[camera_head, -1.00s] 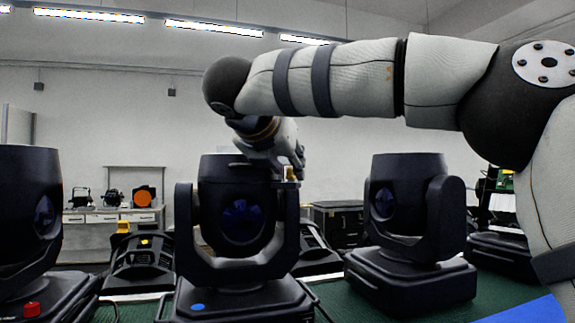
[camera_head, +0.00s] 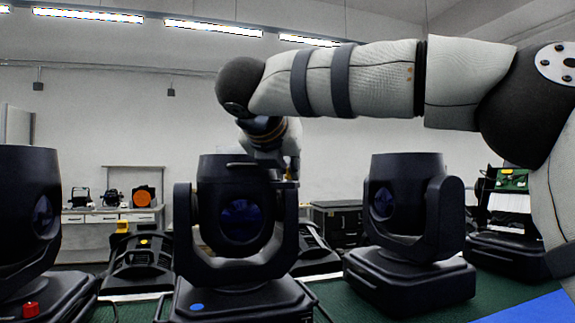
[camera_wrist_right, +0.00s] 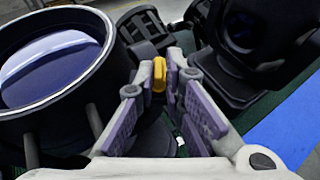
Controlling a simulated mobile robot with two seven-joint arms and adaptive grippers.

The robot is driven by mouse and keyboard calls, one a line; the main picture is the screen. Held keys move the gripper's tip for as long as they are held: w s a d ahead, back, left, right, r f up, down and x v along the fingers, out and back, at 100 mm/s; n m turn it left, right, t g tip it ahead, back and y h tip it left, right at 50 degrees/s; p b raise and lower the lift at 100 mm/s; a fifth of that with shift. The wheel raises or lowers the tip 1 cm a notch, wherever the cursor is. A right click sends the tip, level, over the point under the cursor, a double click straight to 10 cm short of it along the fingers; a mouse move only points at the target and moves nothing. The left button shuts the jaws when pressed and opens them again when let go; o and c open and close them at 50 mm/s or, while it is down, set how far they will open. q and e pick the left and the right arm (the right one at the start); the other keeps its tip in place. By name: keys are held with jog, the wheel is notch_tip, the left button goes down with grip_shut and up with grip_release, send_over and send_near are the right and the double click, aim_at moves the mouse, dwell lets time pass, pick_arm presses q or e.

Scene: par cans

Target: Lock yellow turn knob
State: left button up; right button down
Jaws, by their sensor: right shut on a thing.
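The yellow turn knob (camera_wrist_right: 159,75) shows in the right wrist view as a small upright yellow piece. It sits between the fingertips of my right gripper (camera_wrist_right: 165,78), which is shut on it from both sides. In the head view, my right gripper (camera_head: 288,172) reaches down behind the top of the middle black moving-head light (camera_head: 208,215), which hides much of it. The knob is hardly visible there. The light's round lens (camera_wrist_right: 50,65) is at the left of the wrist view. My left gripper is not in view.
Another black light (camera_head: 395,215) stands to the right, and one (camera_head: 25,200) at the left edge bears a red knob (camera_head: 31,309). A blue knob (camera_head: 198,307) is on the middle light's base. Lower black fixtures (camera_head: 142,262) stand behind. Green table (camera_head: 345,300) shows between the lights.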

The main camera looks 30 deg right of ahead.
jog(key=n+t+y, duration=0.1)
jog(key=y, duration=0.1)
jog(key=n+t+y, duration=0.1)
jog(key=n, duration=0.1)
jog(key=d+n+t+y, duration=0.1)
jog(key=n+y, duration=0.1)
jog(key=shift+s+y, duration=0.25)
jog(key=shift+y, duration=0.05)
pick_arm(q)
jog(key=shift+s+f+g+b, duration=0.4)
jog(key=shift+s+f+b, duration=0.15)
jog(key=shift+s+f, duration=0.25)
pick_arm(e)
jog(key=shift+w+d+f+n+g+y, duration=0.1)
jog(key=shift+d+n+g+y, duration=0.3)
jog(key=shift+n+y, duration=1.7)
jog(key=shift+w+d+n+g+y, duration=0.1)
jog(key=shift+d+n+g+y, duration=0.25)
jog(key=shift+n+y, duration=1.7)
jog(key=shift+w+d+f+n+g+y, duration=0.1)
jog(key=shift+d+n+g+y, duration=0.25)
jog(key=shift+n+y, duration=1.75)
jog(key=shift+a+g+y, duration=0.1)
jog(key=shift+g+y, duration=0.2)
jog(key=shift+y, duration=0.05)
jog(key=c, duration=1.8)
grip_release()
jog(key=shift+s+r, duration=0.1)
jog(key=shift+r, duration=0.05)
jog(key=shift+o, duration=0.2)
